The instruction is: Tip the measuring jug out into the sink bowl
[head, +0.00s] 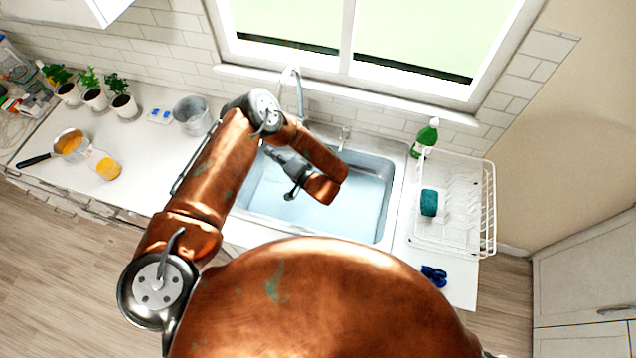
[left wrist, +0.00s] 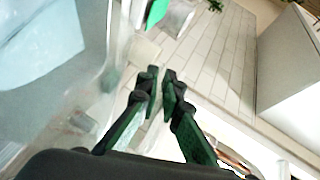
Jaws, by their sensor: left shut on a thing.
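The sink bowl (head: 362,212) is a pale blue basin set in the counter under the window. My left gripper (head: 275,152) hangs over the left part of the sink bowl, with its arm folded back. In the left wrist view its fingers (left wrist: 158,95) are nearly together. A clear, see-through wall with faint reddish marks lies beside them, which looks like the measuring jug (left wrist: 82,122). The jug is hard to make out in the head view, and I cannot tell its tilt or contents. My right gripper is out of view.
A tap (head: 293,88) stands behind the sink. A dish rack (head: 462,225) with a teal sponge (head: 429,203) and a green bottle (head: 425,137) are at right. A grey bucket (head: 191,115), potted plants (head: 95,95), a pan (head: 68,143) and an orange-filled clear container (head: 106,167) are left.

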